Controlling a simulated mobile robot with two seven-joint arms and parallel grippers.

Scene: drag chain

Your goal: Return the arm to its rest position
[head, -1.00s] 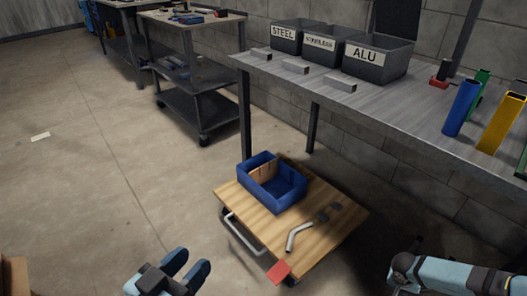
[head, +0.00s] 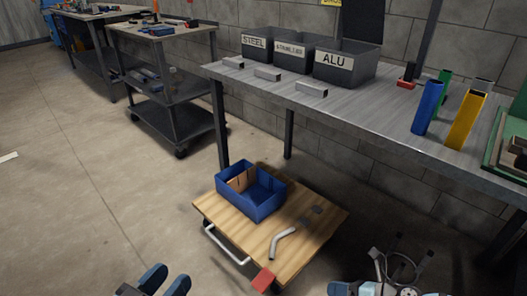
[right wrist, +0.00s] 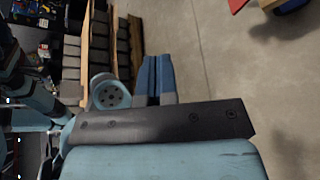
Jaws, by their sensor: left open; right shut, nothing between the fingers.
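My left gripper (head: 163,283) is at the bottom edge of the head view, with its two blue fingers apart and nothing between them. It is over the floor, left of the wooden cart. My right arm (head: 385,288) shows at the bottom right of the head view, with thin cables looping above it. My right gripper (right wrist: 158,72) shows in the right wrist view, with its blue fingers together and empty, over bare floor. Its fingertips cannot be made out in the head view.
A grey workbench (head: 350,112) with labelled bins runs along the wall at right.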

